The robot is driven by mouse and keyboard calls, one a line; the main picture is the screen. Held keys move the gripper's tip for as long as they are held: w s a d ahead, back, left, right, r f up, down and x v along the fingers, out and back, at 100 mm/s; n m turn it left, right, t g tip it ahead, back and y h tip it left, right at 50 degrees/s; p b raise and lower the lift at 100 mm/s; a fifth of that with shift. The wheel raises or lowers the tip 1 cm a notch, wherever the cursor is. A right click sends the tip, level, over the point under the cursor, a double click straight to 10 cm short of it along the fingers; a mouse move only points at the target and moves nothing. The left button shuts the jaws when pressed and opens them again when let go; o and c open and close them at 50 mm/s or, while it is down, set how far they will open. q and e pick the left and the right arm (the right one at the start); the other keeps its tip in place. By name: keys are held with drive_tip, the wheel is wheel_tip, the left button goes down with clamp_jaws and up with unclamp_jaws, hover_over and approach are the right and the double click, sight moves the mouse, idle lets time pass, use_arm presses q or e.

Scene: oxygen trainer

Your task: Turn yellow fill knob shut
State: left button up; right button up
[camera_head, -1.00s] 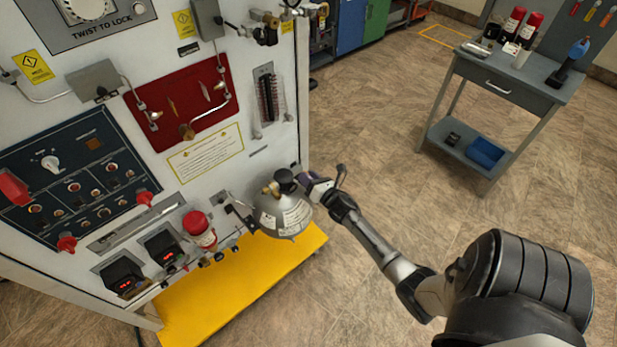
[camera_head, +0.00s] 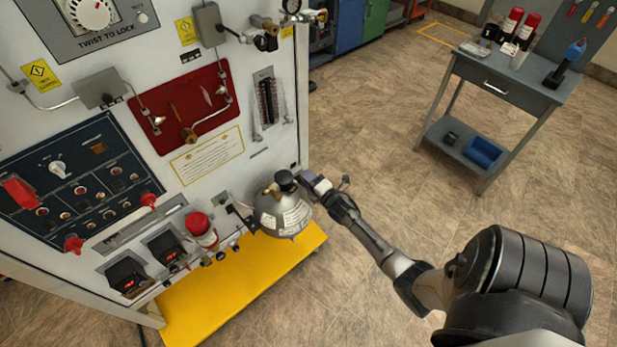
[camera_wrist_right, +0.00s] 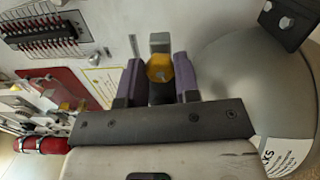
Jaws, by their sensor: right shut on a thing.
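The yellow fill knob (camera_wrist_right: 159,68) shows in the right wrist view between the two purple finger pads of my right gripper (camera_wrist_right: 160,80). The gripper is shut on it, with a pad on each side. In the head view my right gripper (camera_head: 306,180) is at the lower right edge of the panel, just beside the black top of the grey cylinder. The knob cannot be made out there. My left gripper is not in view.
The grey cylinder (camera_head: 281,214) hangs close beside my right gripper; its rounded body also fills the right of the wrist view (camera_wrist_right: 240,75). A yellow base (camera_head: 232,285) lies below. A grey cart (camera_head: 510,84) stands at the back right. The floor between is clear.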

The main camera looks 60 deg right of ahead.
drive_tip(key=m+p, duration=0.1)
drive_tip(key=m, duration=0.5)
drive_tip(key=shift+p, duration=0.4)
drive_tip(key=m+p, duration=0.1)
drive_tip(key=m, duration=0.4)
drive_tip(key=m+p, duration=0.1)
drive_tip(key=m, duration=0.4)
drive_tip(key=shift+a+f, duration=0.1)
drive_tip(key=m, duration=0.4)
drive_tip(key=shift+m, duration=1)
drive_tip(key=shift+w, duration=0.1)
drive_tip(key=shift+m, duration=0.3)
drive_tip(key=o, duration=0.7)
drive_tip(key=shift+a, duration=0.1)
drive_tip(key=shift+o, duration=1.1)
